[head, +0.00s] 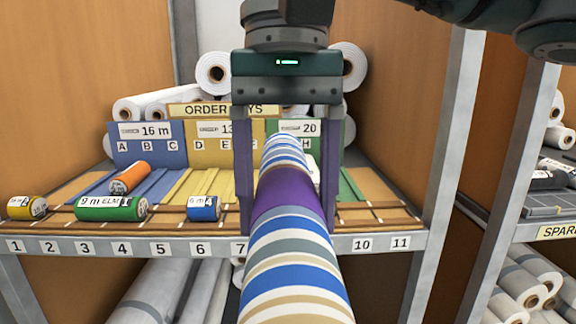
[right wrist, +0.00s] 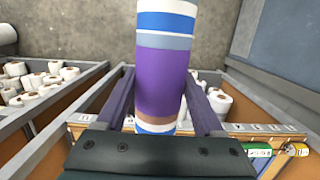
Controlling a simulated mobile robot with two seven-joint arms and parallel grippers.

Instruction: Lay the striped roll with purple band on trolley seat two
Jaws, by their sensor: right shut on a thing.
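The striped roll with purple band (head: 295,250) has blue, white, grey and tan stripes. It fills the lower middle of the head view, pointing away from me, and also shows in the right wrist view (right wrist: 160,85). My right gripper (head: 287,205) is shut on the roll, with its two purple fingers on either side of the purple band. In the right wrist view its fingers (right wrist: 160,105) flank the band too. The roll hides part of the shelf behind it. My left gripper is not in view. I cannot make out a trolley seat.
A shelf edge numbered 1 to 11 (head: 165,248) lies ahead, with blue, yellow and green bays behind. Yellow (head: 20,207), green (head: 105,208), orange (head: 128,178) and blue (head: 203,208) rolls lie there. Metal posts (head: 455,130) stand right. Bare floor (right wrist: 90,35) shows in the wrist view.

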